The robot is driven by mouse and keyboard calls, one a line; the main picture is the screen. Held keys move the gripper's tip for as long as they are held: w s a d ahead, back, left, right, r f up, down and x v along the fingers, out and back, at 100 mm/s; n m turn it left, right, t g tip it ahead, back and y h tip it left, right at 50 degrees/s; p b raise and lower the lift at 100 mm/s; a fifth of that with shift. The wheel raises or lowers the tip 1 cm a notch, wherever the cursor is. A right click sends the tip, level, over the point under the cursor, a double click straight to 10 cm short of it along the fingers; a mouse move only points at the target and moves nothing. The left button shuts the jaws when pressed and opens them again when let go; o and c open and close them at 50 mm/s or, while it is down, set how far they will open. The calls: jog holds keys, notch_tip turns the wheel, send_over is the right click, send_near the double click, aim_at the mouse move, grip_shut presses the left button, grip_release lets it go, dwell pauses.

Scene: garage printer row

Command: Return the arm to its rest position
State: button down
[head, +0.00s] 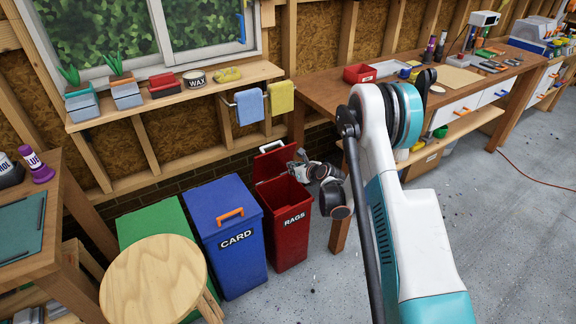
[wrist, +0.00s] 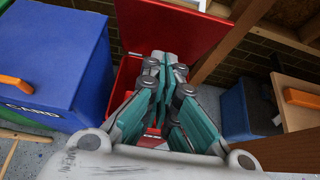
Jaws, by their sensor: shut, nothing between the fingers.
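My arm reaches forward from the lower right of the head view and bends down toward the bins. My gripper (head: 297,157) is at the open top of the red RAGS bin (head: 287,222), close to its raised lid. In the wrist view my gripper (wrist: 163,62) has its teal fingers together with nothing between them. The red bin (wrist: 128,75) shows behind the fingers, with its lid (wrist: 170,28) standing up. What lies inside the bin is mostly hidden by the fingers.
A blue CARD bin (head: 228,240) stands just left of the red bin, with a round wooden stool (head: 153,280) in front. The workbench (head: 335,95) is to the right. A shelf (head: 185,97) with towels hangs above.

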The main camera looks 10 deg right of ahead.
jog(key=s+a+r+n+g, duration=0.1)
jog(key=s+r+n, duration=0.4)
jog(key=r, duration=0.4)
jog(key=s+a+r+n+g+h, duration=0.1)
jog(key=s+r+n, duration=0.45)
jog(key=r, duration=0.35)
jog(key=s+a+r+n, duration=0.2)
jog(key=s+r+n, duration=0.35)
jog(key=r, duration=0.35)
jog(key=s+d+r+n+g+h, duration=0.1)
jog(key=s+r+n+g+h, duration=0.1)
jog(key=s+n, duration=1.4)
jog(key=s+r, duration=0.1)
jog(key=s, duration=1.4)
jog(key=shift+d+r+h, duration=0.15)
jog(key=shift+r+h, duration=0.05)
jog(key=shift+h, duration=0.2)
